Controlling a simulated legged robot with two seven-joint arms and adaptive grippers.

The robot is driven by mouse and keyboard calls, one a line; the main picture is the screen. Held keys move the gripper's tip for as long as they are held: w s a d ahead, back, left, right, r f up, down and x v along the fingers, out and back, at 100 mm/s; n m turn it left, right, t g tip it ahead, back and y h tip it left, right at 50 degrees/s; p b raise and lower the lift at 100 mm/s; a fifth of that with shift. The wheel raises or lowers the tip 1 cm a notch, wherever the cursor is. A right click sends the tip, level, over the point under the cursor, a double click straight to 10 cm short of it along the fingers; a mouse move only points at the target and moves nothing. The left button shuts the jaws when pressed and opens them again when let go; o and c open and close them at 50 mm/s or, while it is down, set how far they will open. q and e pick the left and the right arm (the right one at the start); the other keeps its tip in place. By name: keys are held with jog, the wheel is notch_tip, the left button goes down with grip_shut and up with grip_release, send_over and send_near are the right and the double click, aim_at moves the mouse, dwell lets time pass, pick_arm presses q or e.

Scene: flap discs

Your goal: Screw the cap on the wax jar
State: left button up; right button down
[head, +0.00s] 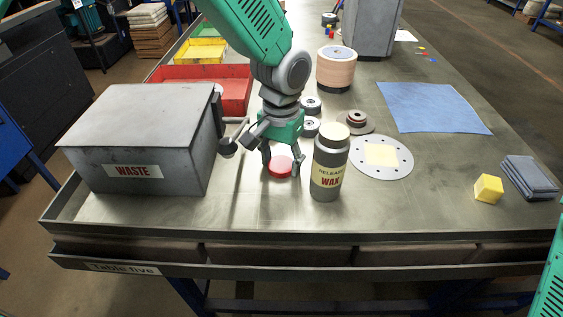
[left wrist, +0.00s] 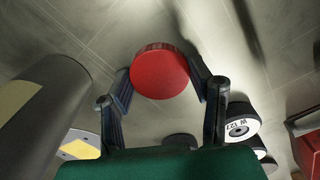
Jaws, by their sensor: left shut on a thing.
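The wax jar (head: 327,178) stands upright on the table, grey with a cream label reading "RELEASE WAX". Its top (head: 334,133) is pale, with no red cap on it. The round red cap (head: 279,167) is left of the jar. My left gripper (head: 282,171) points down and is shut on the cap, one finger on each side. The left wrist view also shows the cap (left wrist: 160,72) between the fingertips and the grey side of the jar (left wrist: 45,105) at the left. I cannot tell whether the cap touches the table. My right gripper is out of view.
A grey waste box (head: 150,140) stands left of the gripper, with a red tray (head: 235,95) behind it. A holed metal disc (head: 398,170) lies right of the jar. A yellow block (head: 488,189) and grey pads (head: 530,178) lie farther right. The table front is clear.

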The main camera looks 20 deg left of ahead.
aim_at(281, 163)
pick_arm(q)
notch_tip(281, 163, up, 10)
jog(key=p, duration=0.1)
dwell(0.4)
